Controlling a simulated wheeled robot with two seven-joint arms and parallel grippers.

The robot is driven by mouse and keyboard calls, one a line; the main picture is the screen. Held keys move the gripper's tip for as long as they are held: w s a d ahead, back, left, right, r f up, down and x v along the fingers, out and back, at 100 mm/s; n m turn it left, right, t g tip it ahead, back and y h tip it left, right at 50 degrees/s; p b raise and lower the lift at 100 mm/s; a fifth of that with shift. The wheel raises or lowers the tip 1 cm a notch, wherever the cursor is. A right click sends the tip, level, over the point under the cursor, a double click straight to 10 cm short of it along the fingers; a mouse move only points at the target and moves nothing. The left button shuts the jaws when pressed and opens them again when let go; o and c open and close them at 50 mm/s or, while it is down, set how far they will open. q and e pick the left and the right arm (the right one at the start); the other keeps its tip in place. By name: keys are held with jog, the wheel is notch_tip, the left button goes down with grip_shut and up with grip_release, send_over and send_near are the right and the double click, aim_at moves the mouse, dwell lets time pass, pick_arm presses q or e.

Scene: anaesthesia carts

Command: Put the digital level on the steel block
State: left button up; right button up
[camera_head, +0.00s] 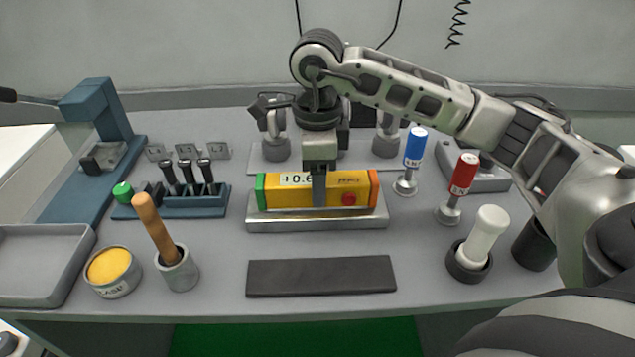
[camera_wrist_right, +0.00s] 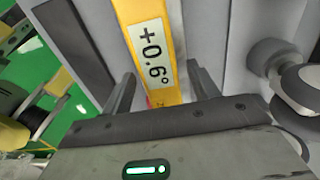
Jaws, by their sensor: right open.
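The digital level (camera_head: 277,193) is a yellow bar with a green left end, an orange right end and a display. It sits lengthwise along the steel block (camera_head: 318,224) and appears to rest on it. My right gripper (camera_head: 319,192) is directly above, pointing down, with a finger in front of the level's middle. My left gripper is not in view.
A dark flat bar (camera_head: 320,277) lies in front of the block. A mortar with a wooden-handled pestle (camera_head: 178,268) and a yellow tin (camera_head: 112,271) stand front left. Blue (camera_head: 414,147) and red (camera_head: 463,174) handled tools and a white-topped one (camera_head: 485,238) stand right.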

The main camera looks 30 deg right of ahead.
pick_arm(q)
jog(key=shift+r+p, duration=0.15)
jog(key=shift+p, duration=0.5)
pick_arm(e)
notch_tip(320, 180, up, 10)
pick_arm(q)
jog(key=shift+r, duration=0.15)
